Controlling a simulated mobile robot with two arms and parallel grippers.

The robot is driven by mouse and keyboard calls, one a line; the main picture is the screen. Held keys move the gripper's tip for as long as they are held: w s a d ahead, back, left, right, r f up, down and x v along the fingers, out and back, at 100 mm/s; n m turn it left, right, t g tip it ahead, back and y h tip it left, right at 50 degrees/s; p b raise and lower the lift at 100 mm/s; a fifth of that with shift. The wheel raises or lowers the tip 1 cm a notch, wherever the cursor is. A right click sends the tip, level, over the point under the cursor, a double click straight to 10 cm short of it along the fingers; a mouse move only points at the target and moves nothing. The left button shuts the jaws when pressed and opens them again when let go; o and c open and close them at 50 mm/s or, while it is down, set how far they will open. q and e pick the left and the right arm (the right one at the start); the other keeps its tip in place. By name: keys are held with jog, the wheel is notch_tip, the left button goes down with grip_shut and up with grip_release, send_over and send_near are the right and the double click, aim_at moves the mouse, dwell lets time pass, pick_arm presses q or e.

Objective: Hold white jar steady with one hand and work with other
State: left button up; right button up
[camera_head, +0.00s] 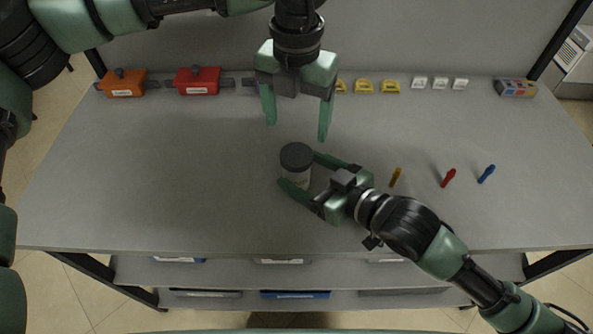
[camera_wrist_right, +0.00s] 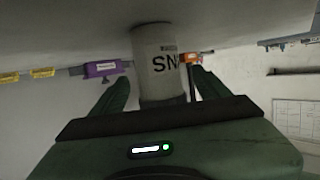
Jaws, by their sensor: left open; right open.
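The white jar (camera_head: 295,176) has a dark lid and stands upright on the grey table. In the right wrist view the jar (camera_wrist_right: 160,70) shows dark lettering, partly readable as "SN". My right gripper (camera_head: 297,171) is open, with one finger on each side of the jar's body; I cannot tell whether they touch it. Its fingers also flank the jar in the right wrist view. My left gripper (camera_head: 297,130) is open and empty, pointing down above and behind the jar, apart from its lid.
An orange box (camera_head: 122,84), a red box (camera_head: 198,81), yellow items (camera_head: 363,87), white items (camera_head: 440,83) and a multicoloured box (camera_head: 515,88) line the back edge. Yellow (camera_head: 395,177), red (camera_head: 448,177) and blue (camera_head: 486,174) small tools lie right. The table's left is clear.

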aim_at(306, 172)
pick_arm(q)
jog(key=shift+w, duration=0.15)
pick_arm(e)
jog(key=shift+x, duration=1.5)
